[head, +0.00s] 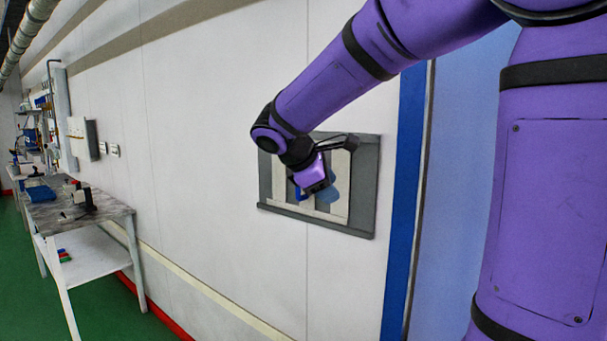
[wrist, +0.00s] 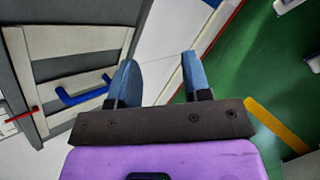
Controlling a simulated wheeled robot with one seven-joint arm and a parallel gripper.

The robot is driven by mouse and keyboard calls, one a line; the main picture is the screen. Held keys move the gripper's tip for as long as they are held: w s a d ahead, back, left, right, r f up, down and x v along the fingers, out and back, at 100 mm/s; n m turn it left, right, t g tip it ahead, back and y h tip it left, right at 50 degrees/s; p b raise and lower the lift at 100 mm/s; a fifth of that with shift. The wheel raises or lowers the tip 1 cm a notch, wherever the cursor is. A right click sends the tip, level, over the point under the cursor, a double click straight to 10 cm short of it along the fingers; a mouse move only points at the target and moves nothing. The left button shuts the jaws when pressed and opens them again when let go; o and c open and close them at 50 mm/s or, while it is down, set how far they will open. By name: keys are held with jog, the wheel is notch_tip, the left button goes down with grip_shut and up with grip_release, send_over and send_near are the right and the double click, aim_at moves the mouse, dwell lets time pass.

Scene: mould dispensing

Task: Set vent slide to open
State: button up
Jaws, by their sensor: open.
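The vent (head: 364,195) is a grey-framed panel on the white wall, with pale slats and dark gaps. Its blue handle (head: 298,193) shows partly behind my gripper. In the wrist view the blue handle (wrist: 80,98) is a bent bar on a pale strip, left of my fingers. My gripper (head: 327,190) is in front of the vent. In the wrist view my gripper (wrist: 159,68) has its two blue fingers apart, with nothing between them. I cannot tell whether the slide is open or shut.
A thin red piece (wrist: 22,113) shows at the vent's left side in the wrist view. A blue door frame (head: 403,190) stands right of the vent. A workbench (head: 118,209) with items stands at the left. Green floor (head: 25,280) is clear before it.

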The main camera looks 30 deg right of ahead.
jog(key=w+f+n+t+h, duration=0.25)
jog(key=w+n+h, duration=0.65)
jog(key=w, duration=1.4)
send_over(302, 196)
jog(key=shift+d+f+g, duration=0.1)
jog(key=shift+d+g, duration=0.1)
jog(key=shift+g, duration=0.05)
jog(key=shift+w, duration=0.1)
grip_shut()
